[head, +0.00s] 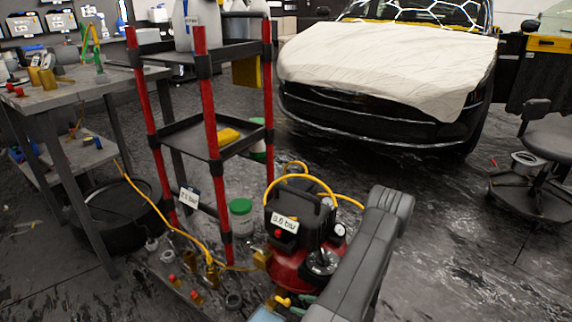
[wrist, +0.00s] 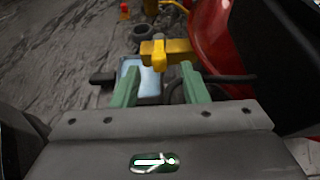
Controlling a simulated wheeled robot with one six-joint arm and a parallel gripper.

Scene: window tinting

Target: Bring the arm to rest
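My gripper (wrist: 158,72) shows in the wrist view with its two green fingers apart and nothing clasped between them. A brass fitting with a yellow handle (wrist: 158,54) lies just beyond the fingertips; whether they touch it I cannot tell. In the head view my grey arm reaches down at the lower middle.
A red-post shelf cart (head: 211,130) and a workbench (head: 75,95) stand at left. Small fittings (head: 190,285) lie on the floor left of the compressor. A yellow hose (head: 150,205) runs there. A car under a white cover (head: 390,65) is behind; a stool (head: 545,150) is right.

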